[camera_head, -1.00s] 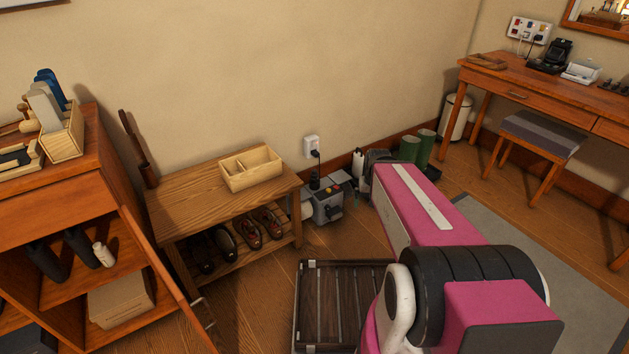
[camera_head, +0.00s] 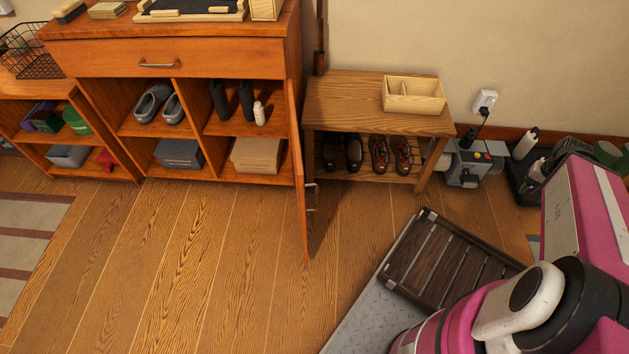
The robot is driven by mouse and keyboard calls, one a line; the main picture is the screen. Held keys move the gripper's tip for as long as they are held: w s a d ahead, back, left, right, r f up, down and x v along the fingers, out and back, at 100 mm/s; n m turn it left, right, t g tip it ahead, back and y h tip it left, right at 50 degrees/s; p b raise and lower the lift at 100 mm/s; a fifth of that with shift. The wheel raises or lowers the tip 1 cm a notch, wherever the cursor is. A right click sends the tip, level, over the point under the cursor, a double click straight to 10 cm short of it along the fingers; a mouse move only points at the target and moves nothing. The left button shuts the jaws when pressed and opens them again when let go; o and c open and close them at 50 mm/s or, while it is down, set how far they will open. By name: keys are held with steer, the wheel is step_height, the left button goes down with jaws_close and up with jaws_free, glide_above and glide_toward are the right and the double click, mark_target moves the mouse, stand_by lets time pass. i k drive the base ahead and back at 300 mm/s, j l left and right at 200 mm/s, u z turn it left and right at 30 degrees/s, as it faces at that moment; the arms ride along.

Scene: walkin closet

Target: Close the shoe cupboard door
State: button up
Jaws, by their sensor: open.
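The shoe cupboard (camera_head: 190,60) is an orange wooden cabinet at the upper left, with a drawer on top and open compartments below. Its door (camera_head: 298,165) stands wide open on the right side, seen nearly edge-on and jutting out over the floor. A metal handle (camera_head: 312,198) shows on the door's right face, low down. Grey shoes (camera_head: 160,103), dark boots and boxes sit inside. My pink and black arm shows at the lower right, but my gripper is outside the view.
A wooden bench (camera_head: 345,100) with shoes below and an open box (camera_head: 413,95) on top stands just right of the door. A dark slatted rack (camera_head: 450,262) lies near my arm. The wooden floor (camera_head: 200,270) before the cupboard is clear.

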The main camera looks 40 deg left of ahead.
mark_target(300, 175)
steer(key=l+u, duration=0.7)
steer(key=u, duration=1.8)
steer(key=l+z, duration=0.1)
steer(key=k+l, duration=0.05)
steer(key=l, duration=0.05)
